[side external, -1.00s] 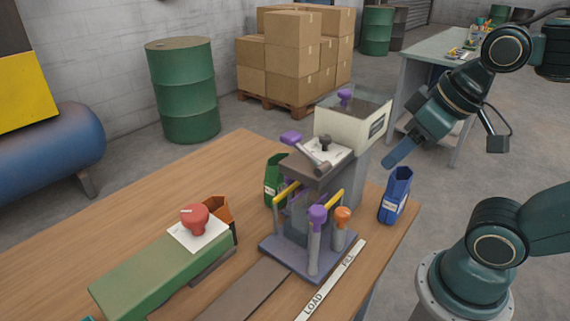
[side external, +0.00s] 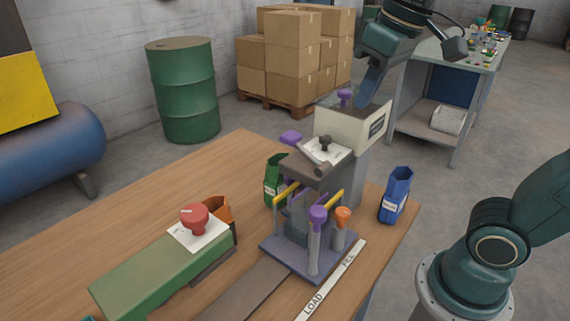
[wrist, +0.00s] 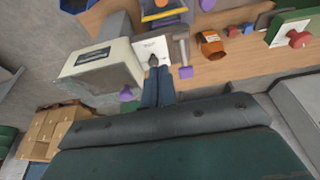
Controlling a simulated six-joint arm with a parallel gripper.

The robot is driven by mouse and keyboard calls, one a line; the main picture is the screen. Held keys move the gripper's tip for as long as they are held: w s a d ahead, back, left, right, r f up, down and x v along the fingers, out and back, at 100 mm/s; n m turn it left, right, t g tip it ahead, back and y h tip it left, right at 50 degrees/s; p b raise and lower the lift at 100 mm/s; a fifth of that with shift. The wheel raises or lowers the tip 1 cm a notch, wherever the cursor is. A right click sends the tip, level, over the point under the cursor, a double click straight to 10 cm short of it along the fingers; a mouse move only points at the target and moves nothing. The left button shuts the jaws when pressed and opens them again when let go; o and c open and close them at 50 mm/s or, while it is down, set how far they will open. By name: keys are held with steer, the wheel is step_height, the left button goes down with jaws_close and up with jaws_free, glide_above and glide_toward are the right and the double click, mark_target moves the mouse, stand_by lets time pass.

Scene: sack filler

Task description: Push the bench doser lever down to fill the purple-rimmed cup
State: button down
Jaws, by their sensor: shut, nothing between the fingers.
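The bench doser (side external: 365,133) stands on the wooden table, with a cream hopper on top. Its lever, ending in a purple knob (side external: 291,138), sticks out to the left of the white top plate; the knob also shows in the wrist view (wrist: 186,71). My gripper (side external: 364,98) is shut and empty, pointing down above the hopper, apart from the lever. In the wrist view its closed fingers (wrist: 155,74) are left of the lever knob. Inside the doser frame is a greyish, see-through shape (side external: 299,214); I cannot tell whether it is the purple-rimmed cup.
Purple (side external: 318,215) and orange (side external: 342,215) knobbed posts stand at the frame's front. A second purple knob (side external: 345,96) sits on the hopper. A green bin (side external: 274,180) and a blue bin (side external: 395,195) flank the doser. A red button (side external: 195,218) stands front left.

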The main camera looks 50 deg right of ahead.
mark_target(290, 133)
steer(key=w+a+r+g, duration=0.1)
steer(key=w+a+r, duration=0.1)
steer(key=w, duration=0.4)
steer(key=w+a+r+g, duration=0.2)
steer(key=w+r, duration=0.3)
steer(key=shift+w+a+r, duration=0.15)
steer(key=shift+w+a, duration=0.15)
steer(key=shift+w, duration=0.05)
steer(key=shift+f, duration=0.2)
steer(key=shift+f, duration=6.85)
steer(key=shift+g, duration=0.3)
